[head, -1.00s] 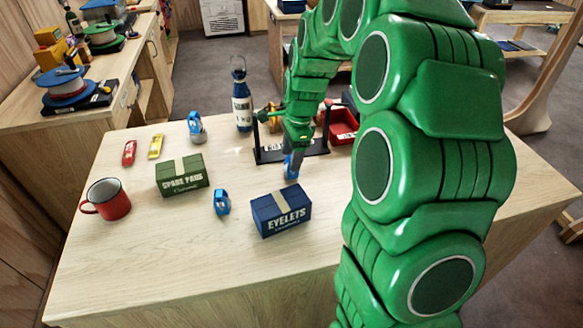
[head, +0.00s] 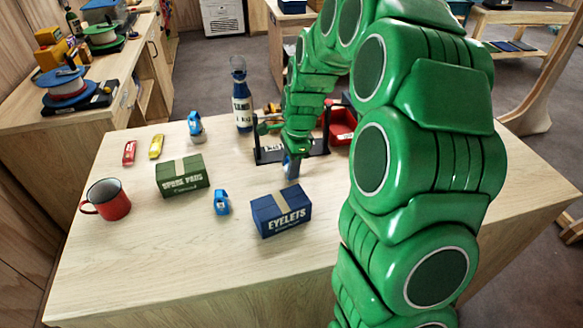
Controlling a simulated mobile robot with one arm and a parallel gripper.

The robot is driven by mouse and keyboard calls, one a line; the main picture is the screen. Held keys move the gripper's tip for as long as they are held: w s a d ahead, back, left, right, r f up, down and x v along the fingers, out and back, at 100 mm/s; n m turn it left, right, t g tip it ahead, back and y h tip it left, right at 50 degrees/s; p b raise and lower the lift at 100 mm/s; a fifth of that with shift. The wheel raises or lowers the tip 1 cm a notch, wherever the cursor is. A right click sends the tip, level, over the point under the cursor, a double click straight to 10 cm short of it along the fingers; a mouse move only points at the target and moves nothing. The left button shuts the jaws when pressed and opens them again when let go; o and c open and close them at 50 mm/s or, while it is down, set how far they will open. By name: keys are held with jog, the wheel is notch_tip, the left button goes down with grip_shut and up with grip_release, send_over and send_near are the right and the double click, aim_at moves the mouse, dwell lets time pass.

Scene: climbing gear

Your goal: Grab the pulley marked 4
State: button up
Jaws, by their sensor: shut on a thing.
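Three blue pulleys are on the wooden table in the head view. One pulley (head: 195,127) stands at the back left, behind the green box. Another pulley (head: 221,202) stands between the green box and the blue box. My gripper (head: 291,168) points down behind the blue box and is shut on a third blue pulley (head: 291,171). My gripper partly hides this pulley. The markings on the pulleys are too small to read, so I cannot tell which one is marked 4.
A blue EYELETS box (head: 281,211) stands just in front of my gripper. A black rack (head: 263,150) is close behind it, with a red bin (head: 342,125) to its right. A green box (head: 180,176), red mug (head: 107,199) and bottle (head: 241,97) stand further left. The front-left table is clear.

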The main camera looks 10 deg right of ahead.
jog(key=shift+r, duration=0.1)
jog(key=shift+r, duration=0.25)
notch_tip(320, 180, up, 3)
jog(key=shift+s+f, duration=0.1)
jog(key=shift+s, duration=0.05)
jog(key=s+r, duration=0.3)
jog(key=s, duration=0.1)
jog(key=s+r, duration=0.2)
jog(key=s, duration=0.1)
jog(key=s+r, duration=0.3)
jog(key=s, duration=0.1)
jog(key=shift+s+r, duration=0.55)
jog(key=shift+s, duration=0.3)
jog(key=shift+s+r, duration=0.2)
jog(key=shift+s, duration=0.3)
